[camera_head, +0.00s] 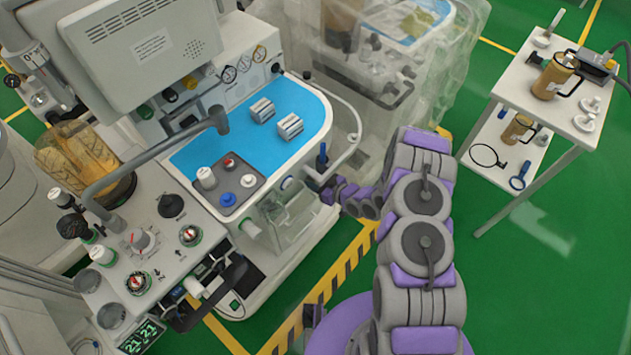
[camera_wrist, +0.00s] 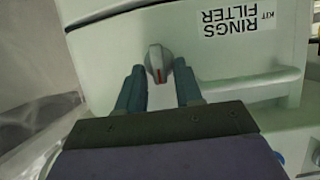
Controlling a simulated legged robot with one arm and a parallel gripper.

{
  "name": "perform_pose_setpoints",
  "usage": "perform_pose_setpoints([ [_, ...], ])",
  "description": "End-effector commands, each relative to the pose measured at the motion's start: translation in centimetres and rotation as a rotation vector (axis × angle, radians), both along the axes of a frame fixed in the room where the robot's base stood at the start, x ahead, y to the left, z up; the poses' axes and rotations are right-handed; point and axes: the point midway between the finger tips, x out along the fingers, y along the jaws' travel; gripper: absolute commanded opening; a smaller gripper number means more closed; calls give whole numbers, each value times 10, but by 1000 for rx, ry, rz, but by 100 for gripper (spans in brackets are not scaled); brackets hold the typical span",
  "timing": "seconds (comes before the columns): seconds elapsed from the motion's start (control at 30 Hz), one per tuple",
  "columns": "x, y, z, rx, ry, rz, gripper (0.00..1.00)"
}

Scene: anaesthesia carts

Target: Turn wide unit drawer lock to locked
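In the wrist view, a small grey lock knob (camera_wrist: 158,62) with a red mark sits on the pale front of a drawer unit (camera_wrist: 105,48). The red mark runs nearly upright in the picture. My gripper (camera_wrist: 159,70) is open, with one dark teal finger on each side of the knob. The fingertips reach about level with the knob, and small gaps show between it and both fingers. In the head view my arm reaches left to the side of the machine with the blue worktop (camera_head: 200,152). The knob cannot be made out there.
A label reading "RINGS FILTER KIT" (camera_wrist: 237,20) is right of the knob, above a ledge (camera_wrist: 255,85). In the head view, a plastic-covered cart (camera_head: 365,85) stands behind my arm. A white side table (camera_head: 548,112) holding jugs stands right, with open green floor between.

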Motion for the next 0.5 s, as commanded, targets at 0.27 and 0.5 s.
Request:
perform_pose_setpoints([
  [0.27, 1, 0, -1, -1, 0, -1, 0],
  [0.5, 2, 0, -1, 0, 3, -1, 0],
])
